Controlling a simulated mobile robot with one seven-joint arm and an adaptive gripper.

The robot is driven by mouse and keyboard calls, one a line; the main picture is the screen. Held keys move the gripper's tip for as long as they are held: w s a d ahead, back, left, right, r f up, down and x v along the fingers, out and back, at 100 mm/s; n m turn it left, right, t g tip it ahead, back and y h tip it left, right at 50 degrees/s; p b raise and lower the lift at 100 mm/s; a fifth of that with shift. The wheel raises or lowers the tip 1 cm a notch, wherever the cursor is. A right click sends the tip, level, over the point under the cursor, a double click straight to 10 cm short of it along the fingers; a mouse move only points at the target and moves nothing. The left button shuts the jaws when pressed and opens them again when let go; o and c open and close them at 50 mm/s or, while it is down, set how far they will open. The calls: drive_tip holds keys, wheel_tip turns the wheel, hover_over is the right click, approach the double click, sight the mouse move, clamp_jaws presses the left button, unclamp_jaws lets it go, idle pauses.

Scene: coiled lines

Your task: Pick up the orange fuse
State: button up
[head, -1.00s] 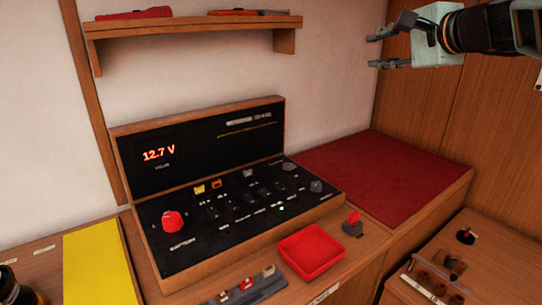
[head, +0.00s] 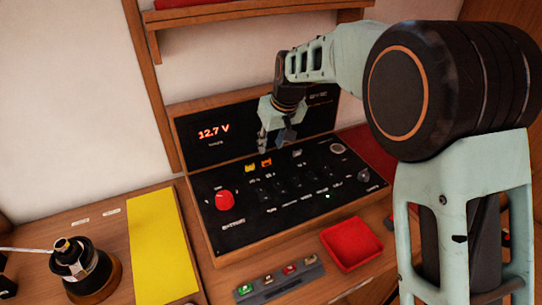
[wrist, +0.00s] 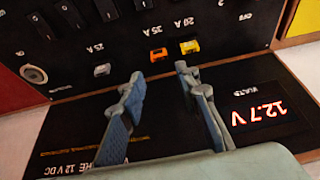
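The orange fuse (head: 266,162) sits in the black control panel (head: 233,239), between a yellow fuse (head: 250,168) and a pale fuse (head: 297,153). In the wrist view the orange fuse (wrist: 158,55) lies just beyond the fingertips, roughly in line with the gap between them. The yellow fuse (wrist: 189,46) is close beside it, near one fingertip. My gripper (head: 276,146) points down above the panel, just in front of the upright display. In the wrist view my gripper (wrist: 160,73) is open and empty. Its height above the fuse is hard to judge.
The upright display (head: 213,133) stands close behind the gripper. A red knob (head: 225,201) is at the panel's left. A red tray (head: 352,244) and a strip of several fuses (head: 281,282) lie in front. A shelf (head: 255,17) hangs above.

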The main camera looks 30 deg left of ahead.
sight(266, 160)
drive_tip(key=p+x, duration=0.1)
drive_tip(key=x, duration=0.8)
drive_tip(key=shift+w+p, duration=0.1)
drive_tip(key=shift+p, duration=0.2)
drive_tip(key=shift+c, duration=0.7)
drive_tip(key=c, duration=0.3)
